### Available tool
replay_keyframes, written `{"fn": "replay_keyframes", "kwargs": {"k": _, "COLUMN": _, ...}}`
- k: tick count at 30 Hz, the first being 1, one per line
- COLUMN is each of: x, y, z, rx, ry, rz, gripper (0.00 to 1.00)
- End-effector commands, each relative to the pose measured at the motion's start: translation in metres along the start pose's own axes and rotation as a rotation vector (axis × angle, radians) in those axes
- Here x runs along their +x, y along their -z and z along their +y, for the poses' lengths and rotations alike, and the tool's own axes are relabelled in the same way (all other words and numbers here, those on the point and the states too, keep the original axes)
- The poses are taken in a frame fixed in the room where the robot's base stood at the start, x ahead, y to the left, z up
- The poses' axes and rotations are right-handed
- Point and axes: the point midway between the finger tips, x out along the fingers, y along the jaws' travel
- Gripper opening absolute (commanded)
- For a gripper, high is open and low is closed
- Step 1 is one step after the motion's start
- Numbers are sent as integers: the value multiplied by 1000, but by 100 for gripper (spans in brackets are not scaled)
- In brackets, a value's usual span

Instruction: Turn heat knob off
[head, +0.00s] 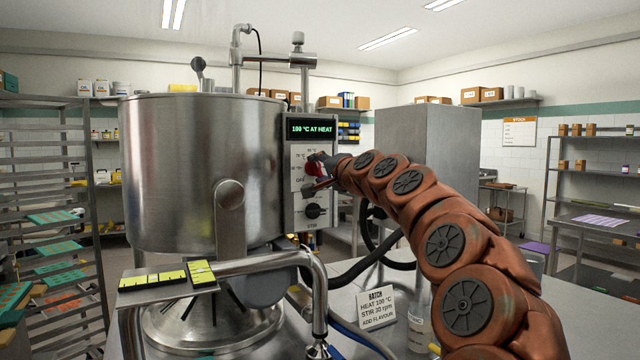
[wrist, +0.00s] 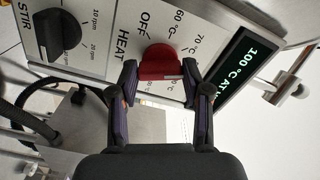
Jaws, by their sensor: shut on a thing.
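The red heat knob (wrist: 160,64) sits on the control panel, with the word HEAT and marks for OFF, 60 °C and 70 °C around it. My gripper (wrist: 160,80) is shut on the knob, one finger on each side. In the head view the red knob (head: 312,168) is partly covered by my gripper (head: 322,172), which reaches in from the right. The panel display (head: 311,129) reads "100 °C AT HEAT". The knob's pointer is hard to make out, so I cannot tell its exact setting.
The black stir knob (head: 314,211) is just below the heat knob. A large steel kettle (head: 180,170) stands left of the panel. A batch card (head: 376,308) stands on the steel table, near a bottle (head: 420,328). A bent steel pipe (head: 318,285) runs in front.

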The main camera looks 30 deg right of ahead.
Motion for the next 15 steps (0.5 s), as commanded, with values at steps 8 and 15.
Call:
{"fn": "replay_keyframes", "kwargs": {"k": 8, "x": 0, "y": -2, "z": 5, "rx": -265, "ry": 1, "rz": 0, "gripper": 13}}
{"fn": "replay_keyframes", "kwargs": {"k": 15, "x": 1, "y": -3, "z": 6, "rx": -493, "ry": 0, "rz": -1, "gripper": 13}}
